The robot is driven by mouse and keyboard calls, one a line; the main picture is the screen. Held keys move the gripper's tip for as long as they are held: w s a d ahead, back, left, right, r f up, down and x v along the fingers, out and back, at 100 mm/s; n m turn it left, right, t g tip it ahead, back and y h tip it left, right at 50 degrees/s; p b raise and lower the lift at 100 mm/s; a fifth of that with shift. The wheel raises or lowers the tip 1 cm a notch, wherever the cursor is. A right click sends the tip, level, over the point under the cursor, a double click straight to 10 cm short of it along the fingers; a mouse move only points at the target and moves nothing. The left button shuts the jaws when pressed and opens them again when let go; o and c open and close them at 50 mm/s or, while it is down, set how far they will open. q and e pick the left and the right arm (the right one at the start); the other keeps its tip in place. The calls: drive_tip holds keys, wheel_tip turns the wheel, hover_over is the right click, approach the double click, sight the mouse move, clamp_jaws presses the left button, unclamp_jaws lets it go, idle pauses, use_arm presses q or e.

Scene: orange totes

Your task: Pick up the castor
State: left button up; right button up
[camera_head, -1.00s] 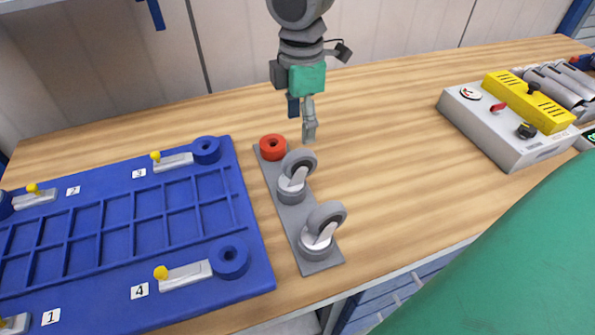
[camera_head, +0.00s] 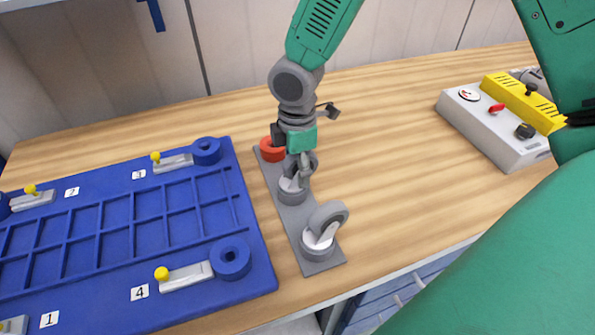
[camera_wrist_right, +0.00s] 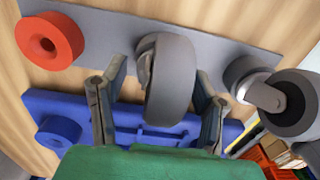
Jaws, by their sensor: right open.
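Two grey castors stand on a grey strip (camera_head: 292,215) on the wooden table. The far castor (camera_head: 291,186) is partly hidden by my right gripper (camera_head: 298,172) in the head view. In the right wrist view my right gripper (camera_wrist_right: 158,110) is open, with one finger on each side of that castor's wheel (camera_wrist_right: 172,80). I cannot tell whether the fingers touch it. The near castor (camera_head: 322,232) stands free on the strip; it also shows at the right of the wrist view (camera_wrist_right: 285,100). My left gripper is not in view.
A red ring (camera_head: 270,150) sits at the strip's far end, close to my right gripper. A blue fixture board (camera_head: 255,265) with yellow-knobbed clamps lies left of the strip. A grey control box (camera_head: 480,130) stands at the right. Bare table lies between.

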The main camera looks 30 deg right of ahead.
drive_tip(key=shift+a+r, duration=0.1)
drive_tip(key=shift+a, duration=0.1)
drive_tip(key=shift+s+a+r, duration=0.1)
drive_tip(key=shift+a, duration=0.1)
drive_tip(key=c, duration=0.4)
clamp_jaws()
drive_tip(key=shift+d, duration=0.4)
wheel_tip(320, 180, up, 10)
drive_tip(key=shift+d+f+p, duration=0.15)
drive_tip(key=shift+f+p, duration=0.05)
drive_tip(key=shift+p, duration=0.15)
drive_tip(key=shift+r, duration=0.1)
